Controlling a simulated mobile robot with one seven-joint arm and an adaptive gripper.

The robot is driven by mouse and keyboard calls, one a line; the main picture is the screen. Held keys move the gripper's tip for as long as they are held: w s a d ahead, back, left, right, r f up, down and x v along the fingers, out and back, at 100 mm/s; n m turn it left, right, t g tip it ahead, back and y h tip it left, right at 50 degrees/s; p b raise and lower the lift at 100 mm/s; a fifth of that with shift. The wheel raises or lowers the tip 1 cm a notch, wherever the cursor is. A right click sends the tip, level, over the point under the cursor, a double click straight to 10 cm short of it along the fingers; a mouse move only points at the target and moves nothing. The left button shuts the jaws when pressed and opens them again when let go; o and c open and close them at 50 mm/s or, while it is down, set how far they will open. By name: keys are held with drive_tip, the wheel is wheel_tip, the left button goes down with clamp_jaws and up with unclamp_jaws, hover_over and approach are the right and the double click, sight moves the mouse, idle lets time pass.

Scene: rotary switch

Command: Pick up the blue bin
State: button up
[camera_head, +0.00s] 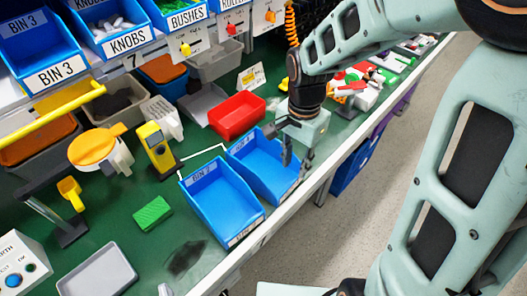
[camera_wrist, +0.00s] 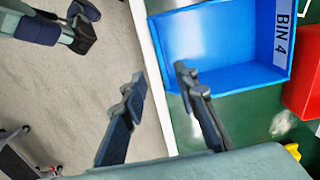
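Two empty blue bins sit side by side on the green bench top near its front edge: a nearer bin (camera_head: 222,205) and a farther bin (camera_head: 262,165). The wrist view shows a blue bin (camera_wrist: 215,45) labelled BIN 4. My gripper (camera_head: 297,160) is at the right end of the farther bin, pointing down. In the wrist view my gripper (camera_wrist: 159,78) is open and empty, its fingers apart. One finger overlaps the bin's edge and the other appears over the floor beyond the bench edge. I cannot tell whether a finger touches the bin.
A red bin (camera_head: 237,116) stands behind the blue bins. A yellow meter (camera_head: 156,148), a green brick (camera_head: 152,213) and a grey tray (camera_head: 97,273) lie to the left. Floor is open beyond the bench's front edge.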

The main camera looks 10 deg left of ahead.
hover_over(291, 183)
drive_tip(key=f, duration=0.4)
drive_tip(key=shift+s+d+f, duration=0.1)
drive_tip(key=shift+s+d, duration=0.05)
drive_tip(key=shift+d, duration=0.05)
drive_tip(key=shift+a+f+b, duration=0.2)
drive_tip(key=shift+f+b, duration=0.3)
drive_tip(key=shift+f, duration=2.5)
clamp_jaws()
